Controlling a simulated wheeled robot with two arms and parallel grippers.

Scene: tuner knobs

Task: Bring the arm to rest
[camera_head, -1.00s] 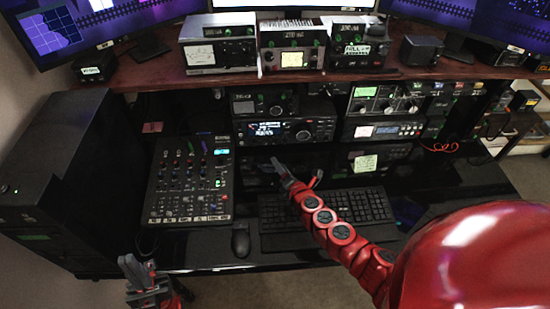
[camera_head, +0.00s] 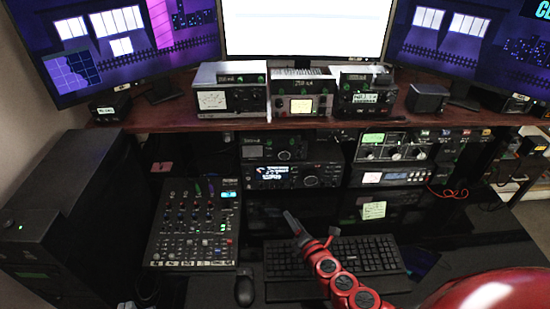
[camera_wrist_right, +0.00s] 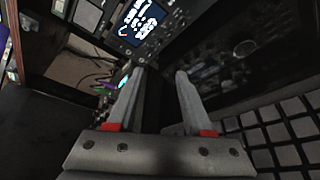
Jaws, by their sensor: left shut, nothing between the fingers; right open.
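My right gripper (camera_head: 309,222) is over the back part of the black keyboard (camera_head: 370,257), in front of the radios. Its two grey fingers stand apart in the right wrist view (camera_wrist_right: 160,76), with nothing between them. The red right arm comes in from the lower right. My left gripper (camera_head: 127,305) barely shows at the bottom edge of the head view, below the mixer, mostly cut off. A radio with a lit display (camera_head: 290,176) stands behind the right gripper; its screen also shows in the right wrist view (camera_wrist_right: 138,22).
A black cabinet (camera_head: 62,215) stands at the left. A wooden shelf (camera_head: 155,112) with tuner boxes and monitors is above. More radio units (camera_head: 393,147) stand at the right.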

